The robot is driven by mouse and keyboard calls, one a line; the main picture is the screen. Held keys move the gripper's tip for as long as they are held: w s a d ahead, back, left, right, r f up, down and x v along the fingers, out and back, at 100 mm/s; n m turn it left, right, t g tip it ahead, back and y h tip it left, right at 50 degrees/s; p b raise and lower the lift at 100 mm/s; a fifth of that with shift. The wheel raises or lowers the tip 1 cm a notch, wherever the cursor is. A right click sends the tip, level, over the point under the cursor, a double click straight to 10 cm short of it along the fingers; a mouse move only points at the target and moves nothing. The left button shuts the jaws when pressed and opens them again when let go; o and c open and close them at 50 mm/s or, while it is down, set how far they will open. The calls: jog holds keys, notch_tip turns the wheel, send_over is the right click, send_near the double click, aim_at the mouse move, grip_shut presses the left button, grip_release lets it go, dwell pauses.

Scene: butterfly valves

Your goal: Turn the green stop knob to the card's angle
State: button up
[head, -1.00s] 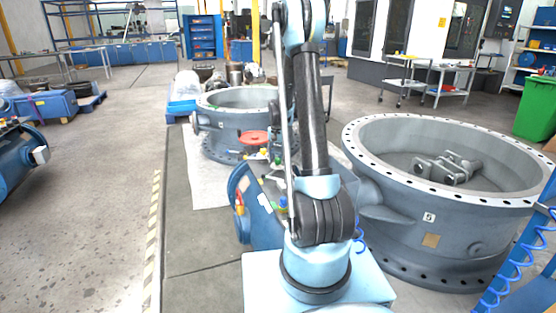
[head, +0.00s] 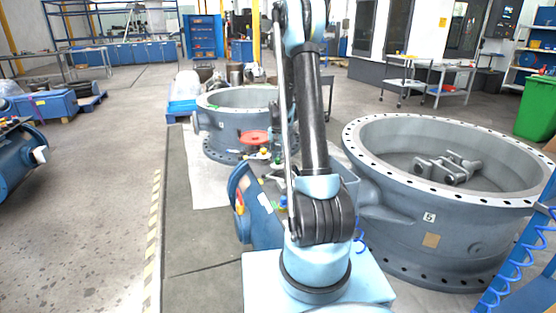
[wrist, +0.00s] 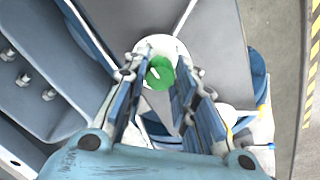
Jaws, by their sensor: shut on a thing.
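The green stop knob (wrist: 160,73), with a short white pointer line on it, sits in the middle of the wrist view. My gripper (wrist: 161,80) has its two fingers on either side of the knob and is shut on it. A white round plate (wrist: 153,46) shows behind the knob. The pointer line tilts toward upper left, apart from the green line in direction. In the head view my arm hides the knob and gripper.
A large grey valve ring (head: 400,215) stands close on the right, and a smaller one (head: 238,140) with a red handwheel (head: 254,137) stands behind. A blue housing (head: 262,215) is beside my arm. Clear floor (head: 100,215) lies to the left.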

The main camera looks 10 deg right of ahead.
jog(key=n, duration=0.5)
jog(key=shift+n, duration=0.4)
jog(key=n, duration=0.4)
jog(key=shift+n, duration=0.4)
jog(key=shift+d, duration=0.1)
jog(key=o, duration=1.1)
jog(key=shift+c, duration=0.2)
jog(key=shift+r, duration=0.1)
notch_tip(320, 180, up, 12)
